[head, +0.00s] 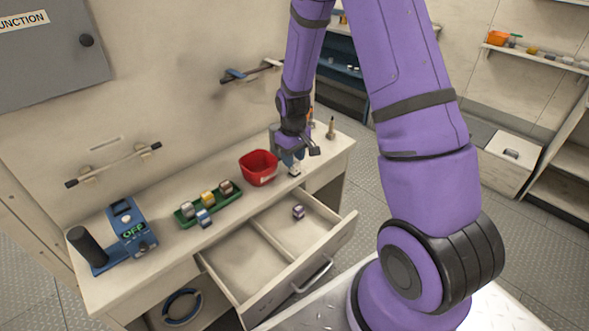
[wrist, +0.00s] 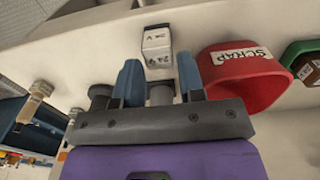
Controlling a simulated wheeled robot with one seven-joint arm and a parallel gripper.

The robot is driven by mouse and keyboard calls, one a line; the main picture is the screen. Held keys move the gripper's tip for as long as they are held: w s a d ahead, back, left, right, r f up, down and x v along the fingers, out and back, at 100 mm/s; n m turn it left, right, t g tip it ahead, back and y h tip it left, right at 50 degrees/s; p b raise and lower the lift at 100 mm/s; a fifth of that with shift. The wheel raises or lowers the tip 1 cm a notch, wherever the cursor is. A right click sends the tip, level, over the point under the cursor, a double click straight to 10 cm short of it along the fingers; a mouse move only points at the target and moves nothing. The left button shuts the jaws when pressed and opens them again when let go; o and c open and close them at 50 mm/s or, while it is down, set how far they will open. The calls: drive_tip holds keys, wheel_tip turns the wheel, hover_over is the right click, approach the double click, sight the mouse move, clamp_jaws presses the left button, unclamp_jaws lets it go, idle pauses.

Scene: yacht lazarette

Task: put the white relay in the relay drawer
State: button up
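The white relay (head: 295,170) stands on the bench top just right of the red bin, partly hidden by my gripper in the head view. In the wrist view the white relay (wrist: 156,42), marked 24V, lies just beyond the fingertips, in line with the gap between them. My gripper (head: 291,158) is above it; its two blue fingers are apart with nothing held, as the wrist view shows (wrist: 159,78). The relay drawer (head: 245,270) is pulled out under the bench. A divider splits it, and a small purple-and-white relay (head: 298,212) lies in the right compartment.
The red bin (head: 259,180), marked SCRAP in the wrist view (wrist: 245,85), stands close beside the relay. A green tray (head: 228,206) with several relays is further left. A blue device (head: 128,222) reading OFF stands at the bench's left end. The drawer's left compartment looks empty.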

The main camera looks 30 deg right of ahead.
sight(294, 171)
drive_tip(key=shift+f, duration=1.7)
drive_tip(key=c, duration=0.6)
drive_tip(key=shift+r, duration=0.1)
